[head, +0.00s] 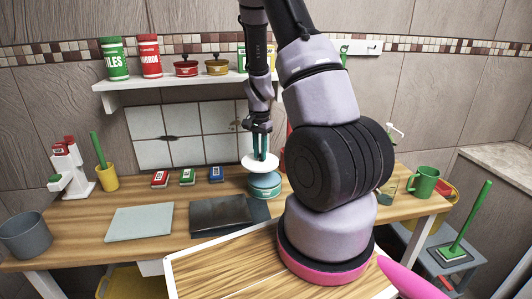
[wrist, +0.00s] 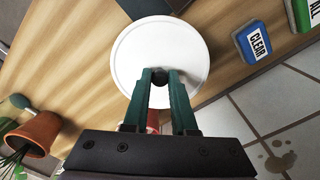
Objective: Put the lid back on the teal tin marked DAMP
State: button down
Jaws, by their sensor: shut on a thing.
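My gripper (head: 260,155) points down over the wooden table, its teal fingers shut on the dark knob of a round white lid (head: 257,167). In the wrist view the lid (wrist: 138,62) faces me, with the knob between the fingertips (wrist: 160,78). A round teal tin (head: 265,188) stands on the table just below the lid. The lid sits slightly left of the tin's middle in the head view and looks slightly above it; I cannot tell whether they touch. The lid hides the tin's top, and no marking on the tin is readable.
A green mug (head: 424,182) stands at the right.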

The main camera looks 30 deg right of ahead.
jog(key=shift+s+d+m, duration=0.35)
jog(key=shift+d+m, duration=0.3)
jog(key=shift+m, duration=0.45)
jog(key=shift+d+f, duration=0.1)
jog(key=shift+f, duration=3.1)
jog(key=shift+f, duration=0.15)
jog(key=shift+c, duration=0.8)
grip_release()
jog(key=shift+r, duration=3.5)
